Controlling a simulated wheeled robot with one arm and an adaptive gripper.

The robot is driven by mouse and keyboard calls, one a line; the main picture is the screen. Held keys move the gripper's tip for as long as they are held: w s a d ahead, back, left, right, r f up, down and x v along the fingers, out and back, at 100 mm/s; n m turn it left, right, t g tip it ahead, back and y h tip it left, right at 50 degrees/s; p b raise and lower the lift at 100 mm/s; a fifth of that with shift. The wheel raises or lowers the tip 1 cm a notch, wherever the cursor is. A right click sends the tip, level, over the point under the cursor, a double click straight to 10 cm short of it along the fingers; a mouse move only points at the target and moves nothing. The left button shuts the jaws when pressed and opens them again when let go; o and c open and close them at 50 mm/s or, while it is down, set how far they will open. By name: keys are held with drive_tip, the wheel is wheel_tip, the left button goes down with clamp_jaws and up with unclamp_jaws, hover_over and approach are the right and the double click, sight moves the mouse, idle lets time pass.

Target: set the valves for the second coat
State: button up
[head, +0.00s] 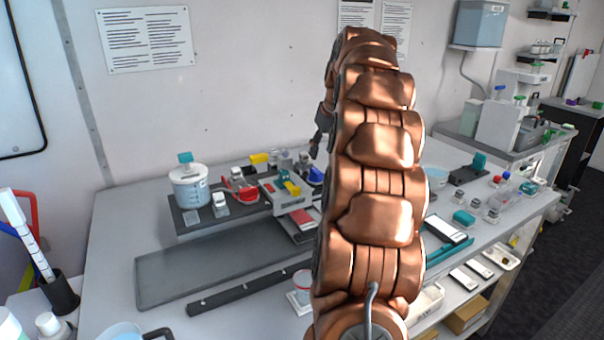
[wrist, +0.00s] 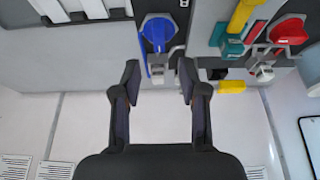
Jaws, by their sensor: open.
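A blue valve handle (wrist: 158,32) sits on a grey round-ended plate in the wrist view, with a small metal fitting (wrist: 157,73) beside it. My gripper (wrist: 159,82) is open and empty, its fingers apart on either side of that fitting, short of the blue handle. A red valve handle (wrist: 288,31) and a yellow lever (wrist: 243,14) with teal parts stand to the right. In the head view the red handle (head: 240,190), yellow lever (head: 291,188) and blue handle (head: 316,174) show on the bench rig. My arm hides part of the rig and most of the gripper.
A white tank (head: 190,188) with a teal-topped fitting stands left of the valves. A grey tray (head: 170,275) and dark bar lie in front. Small bottles and teal parts (head: 464,217) are right of my arm. A printed notice (head: 145,40) hangs on the wall behind.

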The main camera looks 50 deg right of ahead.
sight(316, 171)
drive_tip(key=shift+p+x, duration=1)
drive_tip(key=shift+x, duration=2.85)
drive_tip(key=shift+s, duration=0.1)
drive_tip(key=shift+c, duration=0.4)
clamp_jaws()
